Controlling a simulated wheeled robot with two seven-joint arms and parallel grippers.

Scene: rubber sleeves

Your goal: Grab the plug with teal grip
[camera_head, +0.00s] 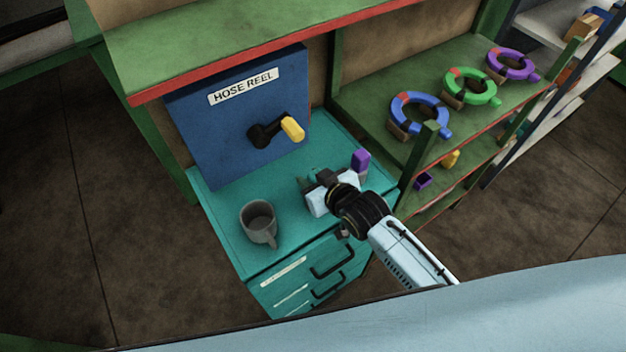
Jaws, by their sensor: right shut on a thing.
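My right gripper (314,181) is over the teal cabinet top (225,200), with its arm coming in from the lower right. Its jaws are shut on a small teal-green piece (313,173), which I take to be the plug with teal grip. Most of that plug is hidden by the fingers and blends with the teal surface. I cannot tell whether it touches the cabinet top. A purple-gripped plug (361,160) stands upright to the right of my gripper. My left gripper is not in view.
A grey mug (258,222) stands on the cabinet's front left. A blue hose reel panel (225,130) with a yellow-handled crank (292,129) rises behind. Green shelves at the right hold blue (419,114), green (470,86) and purple (511,64) rings. A green-and-red shelf overhangs above.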

